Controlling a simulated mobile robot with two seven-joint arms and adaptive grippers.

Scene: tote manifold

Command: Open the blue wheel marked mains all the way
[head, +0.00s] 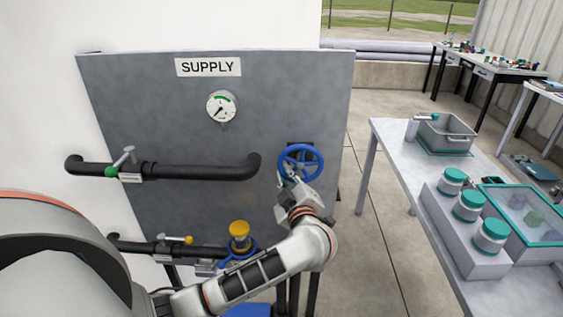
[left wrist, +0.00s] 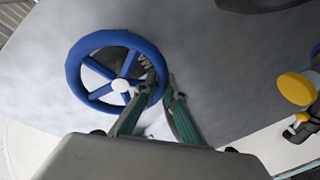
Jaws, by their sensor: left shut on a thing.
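The blue wheel (head: 301,162) is mounted upright at the right side of the grey supply panel (head: 150,105). It has a round rim and spokes. In the left wrist view, the blue wheel (left wrist: 75,68) shows a white hub, and part of a dark marking with a letter like M shows behind its rim. My left gripper (head: 288,181) is at the lower left of the wheel. In the left wrist view, my left gripper (left wrist: 160,90) has its fingers on either side of the rim and is shut on it. My right gripper is not in view.
A gauge (head: 221,107) sits under the SUPPLY sign (head: 208,67), its needle pointing lower left. A black pipe (head: 190,172) with a green-ended valve handle crosses the panel. A yellow-capped fitting (head: 239,229) is below. A table (head: 395,150) with jars and totes stands right; floor lies between.

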